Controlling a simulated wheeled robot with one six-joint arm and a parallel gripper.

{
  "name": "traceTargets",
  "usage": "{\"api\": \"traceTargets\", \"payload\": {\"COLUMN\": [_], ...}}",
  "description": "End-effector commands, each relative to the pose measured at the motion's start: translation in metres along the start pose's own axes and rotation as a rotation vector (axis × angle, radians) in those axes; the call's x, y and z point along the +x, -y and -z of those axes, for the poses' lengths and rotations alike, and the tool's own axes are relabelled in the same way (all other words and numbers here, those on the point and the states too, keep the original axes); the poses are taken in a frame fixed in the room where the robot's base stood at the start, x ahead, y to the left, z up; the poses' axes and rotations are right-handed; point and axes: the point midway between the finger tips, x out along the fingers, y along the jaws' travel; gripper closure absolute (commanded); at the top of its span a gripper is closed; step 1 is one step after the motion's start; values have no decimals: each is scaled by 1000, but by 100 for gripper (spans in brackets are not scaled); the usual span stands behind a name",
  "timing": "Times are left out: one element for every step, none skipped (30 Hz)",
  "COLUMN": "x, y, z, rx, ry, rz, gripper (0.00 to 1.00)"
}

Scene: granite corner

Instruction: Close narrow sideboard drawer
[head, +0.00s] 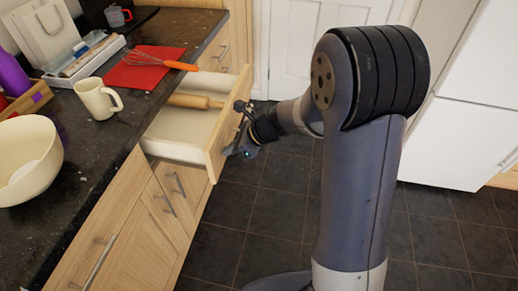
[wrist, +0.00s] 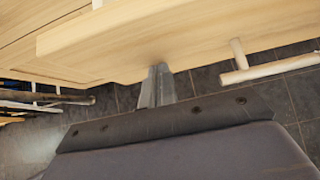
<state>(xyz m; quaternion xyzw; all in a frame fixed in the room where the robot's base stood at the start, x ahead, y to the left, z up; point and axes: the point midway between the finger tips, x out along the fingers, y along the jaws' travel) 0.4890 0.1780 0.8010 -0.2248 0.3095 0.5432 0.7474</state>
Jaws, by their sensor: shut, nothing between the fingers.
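The narrow sideboard drawer (head: 228,128) stands pulled out from the wooden sideboard (head: 160,215), its white inside showing. A rolling pin (head: 190,101) lies in it. My gripper (head: 232,150) is at the outer side of the drawer front, low on its face. In the wrist view my gripper's fingers (wrist: 160,82) are shut together and empty, with their tips at the wooden drawer front (wrist: 150,45). I cannot tell whether they press on it. The drawer's bar handle (wrist: 265,68) shows to the right of the fingers. My wrist hides part of the front in the head view.
The dark worktop (head: 100,150) holds a cream bowl (head: 28,160), a mug (head: 97,98), a red mat (head: 142,72) with a whisk (head: 158,60), and a white bag (head: 45,32). The tiled floor (head: 250,215) is clear. White cabinets (head: 455,135) stand at right.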

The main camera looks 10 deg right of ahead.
Motion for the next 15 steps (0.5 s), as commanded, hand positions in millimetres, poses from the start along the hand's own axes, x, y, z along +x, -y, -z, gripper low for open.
{"api": "traceTargets", "payload": {"x": [10, 16, 24, 30, 36, 44, 49, 55, 62, 68, 74, 81, 86, 91, 98], "y": [-2, -2, -2, -1, -2, -2, -2, -2, -1, -2, -2, -1, -1, -1, -1], "z": [-13, -19, -27, -33, -39, -47, -53, -59, -67, -73, -78, -86, -91, -96, -102], "rx": [-4, -5, -4, -4, -5, -4, -3, -4, -3, -3, -4, -3, -3, -4, -3], "ry": [-1, 0, 0, -1, -1, -1, 0, 0, 0, 0, -1, -1, -1, -1, -1], "rz": [-6, -6, -6, -5, -6, -5, -5, -5, -4, -5, -5, -4, -4, -4, -3], "gripper": [100, 100, 100, 100, 100, 100, 100, 100, 100, 100, 100, 100, 100, 100, 100]}}
